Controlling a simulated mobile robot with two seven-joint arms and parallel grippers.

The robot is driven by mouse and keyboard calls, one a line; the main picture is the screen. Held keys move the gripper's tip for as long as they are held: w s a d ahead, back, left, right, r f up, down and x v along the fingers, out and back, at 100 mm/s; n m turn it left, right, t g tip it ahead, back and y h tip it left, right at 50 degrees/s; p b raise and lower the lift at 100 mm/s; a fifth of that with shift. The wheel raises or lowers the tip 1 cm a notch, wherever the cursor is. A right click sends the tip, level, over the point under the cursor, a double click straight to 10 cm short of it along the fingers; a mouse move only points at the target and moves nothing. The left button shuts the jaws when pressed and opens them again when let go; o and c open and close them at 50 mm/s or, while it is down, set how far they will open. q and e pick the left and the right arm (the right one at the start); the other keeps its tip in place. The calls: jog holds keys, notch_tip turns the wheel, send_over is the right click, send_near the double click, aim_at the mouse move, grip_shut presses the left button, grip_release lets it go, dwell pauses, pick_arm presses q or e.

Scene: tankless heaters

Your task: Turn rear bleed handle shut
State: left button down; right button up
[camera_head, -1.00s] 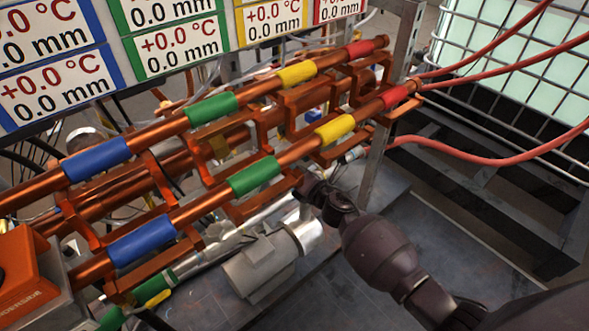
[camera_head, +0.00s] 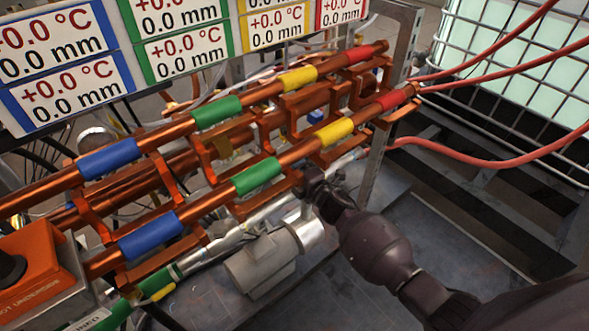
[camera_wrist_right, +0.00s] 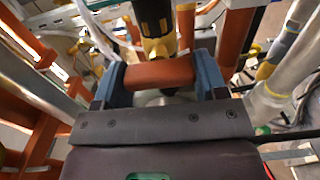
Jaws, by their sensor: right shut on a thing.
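My right gripper (camera_wrist_right: 161,76) spans a short orange-brown bar-shaped handle (camera_wrist_right: 160,72), with one blue-grey finger at each end of it. A yellow fitting with a dark stem (camera_wrist_right: 157,45) stands just behind the handle. In the head view my dark right arm reaches in from the lower right, and its gripper (camera_head: 312,186) is at the underside of the front copper pipe, near the green band (camera_head: 256,176). The handle itself is hidden there by the gripper and pipes. My left gripper is in neither view.
Copper pipes with blue, yellow (camera_head: 334,131) and red bands run diagonally, joined by orange brackets. A grey cylindrical unit (camera_head: 262,262) sits below the gripper. A metal post (camera_head: 380,160) and red hoses (camera_head: 480,160) are to the right. An orange box (camera_head: 30,270) is at lower left.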

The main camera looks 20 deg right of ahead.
dwell(0.4)
jog(key=o, duration=0.7)
jog(key=shift+c, duration=0.2)
jog(key=p+v, duration=0.1)
jog(key=v, duration=0.9)
jog(key=shift+s, duration=0.4)
jog(key=shift+d, duration=0.15)
